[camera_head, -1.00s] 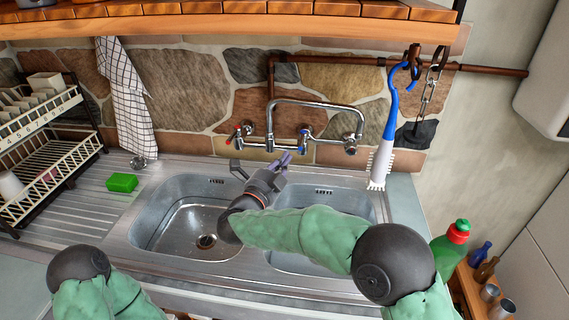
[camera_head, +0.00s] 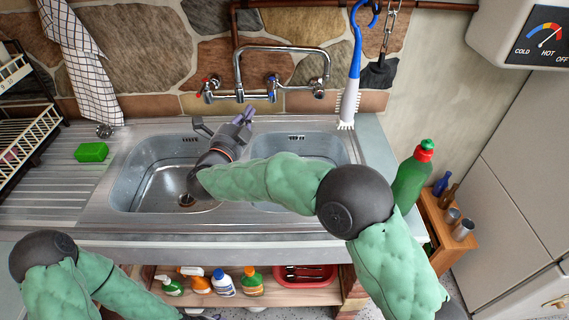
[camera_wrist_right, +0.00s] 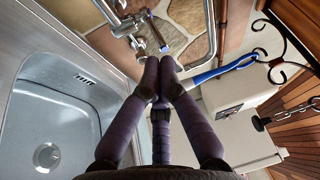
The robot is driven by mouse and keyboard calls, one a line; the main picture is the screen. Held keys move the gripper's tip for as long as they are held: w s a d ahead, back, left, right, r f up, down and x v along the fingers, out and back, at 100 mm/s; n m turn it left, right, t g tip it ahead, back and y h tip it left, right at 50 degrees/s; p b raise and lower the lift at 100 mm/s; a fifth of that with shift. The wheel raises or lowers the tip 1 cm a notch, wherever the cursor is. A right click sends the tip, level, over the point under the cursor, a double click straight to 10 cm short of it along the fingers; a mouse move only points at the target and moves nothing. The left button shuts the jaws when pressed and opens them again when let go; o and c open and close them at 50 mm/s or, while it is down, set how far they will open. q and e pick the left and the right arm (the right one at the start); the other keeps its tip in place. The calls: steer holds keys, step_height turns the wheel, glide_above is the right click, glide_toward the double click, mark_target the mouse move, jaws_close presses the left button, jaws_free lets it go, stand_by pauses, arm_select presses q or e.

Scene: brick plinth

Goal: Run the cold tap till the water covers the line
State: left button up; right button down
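The wall tap (camera_head: 282,53) has a red-marked handle (camera_head: 208,90) on the left and a blue-marked cold handle (camera_head: 272,88) on the right. Its arched spout ends over the right side. My right gripper (camera_head: 246,116) is in front of the tap, below and left of the cold handle, apart from it. In the right wrist view its purple fingers (camera_wrist_right: 160,66) converge at the tips with nothing between them. The left basin (camera_head: 130,180) shows its drain and no visible water. The right basin (camera_head: 335,150) is partly hidden by my arm. I see no line. My left gripper is out of view.
A green sponge (camera_head: 91,152) lies on the drainboard by the dish rack (camera_head: 22,125). A blue-and-white brush (camera_head: 352,80) hangs right of the tap. A green bottle (camera_head: 412,178) stands at right. A heater dial (camera_head: 541,38) is upper right. Several bottles stand on a low shelf (camera_head: 310,293).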

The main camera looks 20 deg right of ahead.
steer(key=c, duration=1.3)
jaws_free()
steer(key=n+t+y+p, duration=0.2)
steer(key=n+y+p, duration=0.4)
steer(key=n+p, duration=1.25)
glide_toward(272, 88)
steer(key=shift+m, duration=0.35)
steer(key=x, duration=0.9)
steer(key=shift+w+f, duration=0.4)
jaws_close()
